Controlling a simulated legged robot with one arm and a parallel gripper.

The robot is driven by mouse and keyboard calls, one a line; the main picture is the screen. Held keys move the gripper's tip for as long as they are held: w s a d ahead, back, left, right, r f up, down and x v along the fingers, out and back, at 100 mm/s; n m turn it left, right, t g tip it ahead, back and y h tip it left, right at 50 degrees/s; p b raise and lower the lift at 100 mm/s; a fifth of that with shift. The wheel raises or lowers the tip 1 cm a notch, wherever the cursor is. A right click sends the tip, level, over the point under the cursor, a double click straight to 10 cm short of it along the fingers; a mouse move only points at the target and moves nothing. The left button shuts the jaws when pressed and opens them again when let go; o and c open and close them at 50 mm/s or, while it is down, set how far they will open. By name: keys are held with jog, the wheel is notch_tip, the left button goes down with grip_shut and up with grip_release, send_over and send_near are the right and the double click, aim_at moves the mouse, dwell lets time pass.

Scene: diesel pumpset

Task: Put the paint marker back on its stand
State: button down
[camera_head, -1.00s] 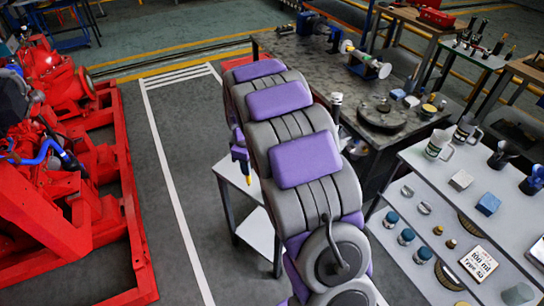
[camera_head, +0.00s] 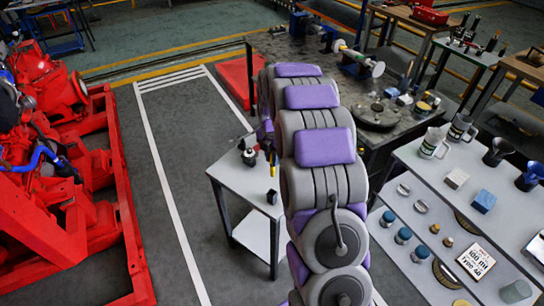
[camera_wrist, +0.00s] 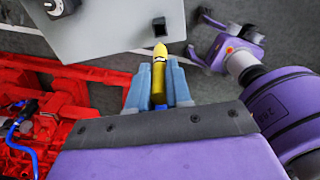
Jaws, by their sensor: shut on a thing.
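The paint marker is yellow with a dark band, and in the wrist view the marker (camera_wrist: 160,70) sits between my gripper's (camera_wrist: 159,92) blue-grey fingers. My gripper is shut on it, with the yellow end sticking out beyond the fingertips. In the head view the marker (camera_head: 272,160) hangs below my gripper (camera_head: 268,146), which my arm partly hides. A small black block-like holder, probably the stand (camera_head: 271,197), is on the white side table; it also shows in the wrist view (camera_wrist: 158,26), just beyond the marker's end. The marker looks apart from it.
The white side table (camera_head: 228,176) also bears a dark object (camera_head: 249,156) near its far edge. A white shelf (camera_head: 420,178) with mugs and jars stands at right. A dark workbench (camera_head: 300,55) is behind my arm. The red pumpset frame (camera_head: 120,190) is at left; floor between is clear.

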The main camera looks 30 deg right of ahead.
jog(key=shift+d, duration=0.2)
jog(key=shift+a, duration=0.25)
jog(key=shift+a+f, duration=0.15)
jog(key=shift+f, duration=0.25)
jog(key=shift+a+f, duration=0.1)
jog(key=shift+f, duration=0.75)
notch_tip(320, 180, down, 10)
jog(key=shift+d+f, duration=0.25)
jog(key=shift+f, duration=0.85)
dwell(1.2)
jog(key=c, duration=1)
grip_release()
